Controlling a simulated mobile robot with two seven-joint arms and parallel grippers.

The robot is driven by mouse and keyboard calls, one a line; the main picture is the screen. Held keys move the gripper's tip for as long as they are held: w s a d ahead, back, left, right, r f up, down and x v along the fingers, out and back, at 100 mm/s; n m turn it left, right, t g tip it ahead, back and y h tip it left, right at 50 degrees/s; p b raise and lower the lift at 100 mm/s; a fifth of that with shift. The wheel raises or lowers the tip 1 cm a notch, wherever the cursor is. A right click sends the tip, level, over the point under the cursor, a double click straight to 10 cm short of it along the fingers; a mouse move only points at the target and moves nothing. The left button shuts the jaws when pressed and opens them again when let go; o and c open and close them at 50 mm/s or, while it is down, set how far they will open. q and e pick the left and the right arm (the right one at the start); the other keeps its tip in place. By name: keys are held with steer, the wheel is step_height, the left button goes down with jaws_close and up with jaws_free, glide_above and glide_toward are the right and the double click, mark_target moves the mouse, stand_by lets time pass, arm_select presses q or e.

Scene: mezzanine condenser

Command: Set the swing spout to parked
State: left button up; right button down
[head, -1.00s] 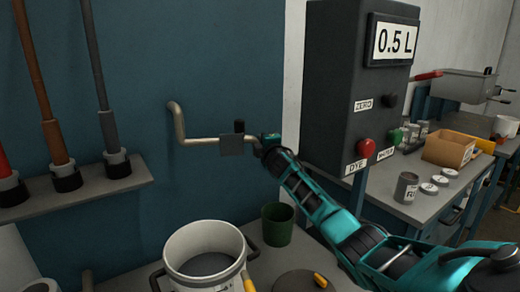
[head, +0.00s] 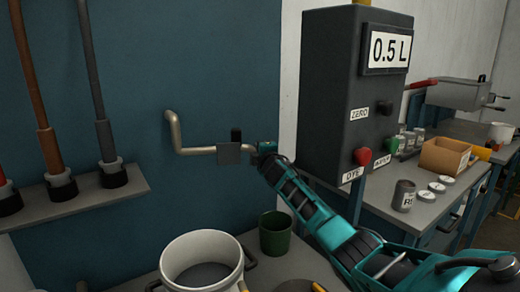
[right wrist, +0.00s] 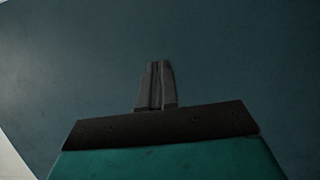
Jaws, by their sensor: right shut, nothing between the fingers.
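The swing spout (head: 190,150) is a beige bent pipe against the blue wall in the head view. The spout does not show there. My left gripper is not in view.
A dark control box (head: 345,75) reading 0.5 L stands to the right of my arm. Below the spout are a white bucket (head: 175,260) and a green cup (head: 276,238). A ledge (head: 75,207) with upright rods is at left. A bench (head: 425,208) at right holds cans and a cardboard box.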

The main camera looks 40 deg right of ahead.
steer(key=shift+s, duration=0.15)
stand_by(0.4)
steer(key=p+v, duration=0.1)
steer(key=v, duration=1.1)
steer(key=shift+s+a+p, duration=0.2)
steer(key=shift+s+p, duration=0.1)
steer(key=shift+p, duration=0.05)
stand_by(0.3)
